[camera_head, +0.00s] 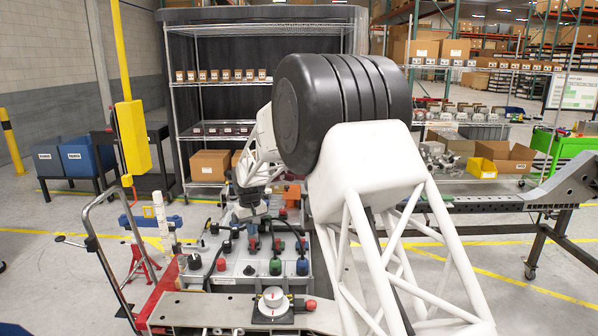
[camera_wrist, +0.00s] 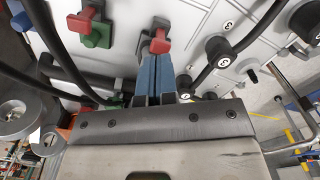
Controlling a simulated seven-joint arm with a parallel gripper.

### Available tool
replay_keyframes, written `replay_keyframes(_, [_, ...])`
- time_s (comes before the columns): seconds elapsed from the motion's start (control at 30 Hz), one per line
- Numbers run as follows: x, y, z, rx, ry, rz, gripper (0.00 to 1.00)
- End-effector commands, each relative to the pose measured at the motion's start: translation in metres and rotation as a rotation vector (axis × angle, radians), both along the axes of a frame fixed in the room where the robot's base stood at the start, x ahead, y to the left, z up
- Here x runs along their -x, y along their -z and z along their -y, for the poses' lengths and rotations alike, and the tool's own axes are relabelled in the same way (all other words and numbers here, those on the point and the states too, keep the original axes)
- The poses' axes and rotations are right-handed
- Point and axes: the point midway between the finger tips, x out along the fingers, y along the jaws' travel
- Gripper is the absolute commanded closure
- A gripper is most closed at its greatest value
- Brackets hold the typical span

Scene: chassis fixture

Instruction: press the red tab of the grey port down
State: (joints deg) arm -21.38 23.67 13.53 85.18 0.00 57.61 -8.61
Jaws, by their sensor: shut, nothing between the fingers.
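The grey port (camera_wrist: 161,24) is on the light panel at the top middle of the wrist view. Its red tab (camera_wrist: 159,44) faces my gripper. My gripper (camera_wrist: 155,62) is shut and empty, its two blue fingers side by side. The fingertips are right at the near edge of the red tab; I cannot tell whether they touch it. In the head view my gripper (camera_head: 251,216) is over the back part of the port panel (camera_head: 236,282). The grey port cannot be picked out clearly there.
A green port (camera_wrist: 97,38) with its own red tab (camera_wrist: 88,20) is to the left in the wrist view. Black numbered connectors (camera_wrist: 219,47) with cables stand close on the right. A black cable (camera_wrist: 58,50) runs along the left.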

Motion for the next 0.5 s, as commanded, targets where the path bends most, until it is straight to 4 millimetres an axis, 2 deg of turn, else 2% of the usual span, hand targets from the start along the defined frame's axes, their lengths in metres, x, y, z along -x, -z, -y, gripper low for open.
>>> replay_keyframes(0.5, [0.0,0.0075,0.0,0.0,0.0,0.0,1.0])
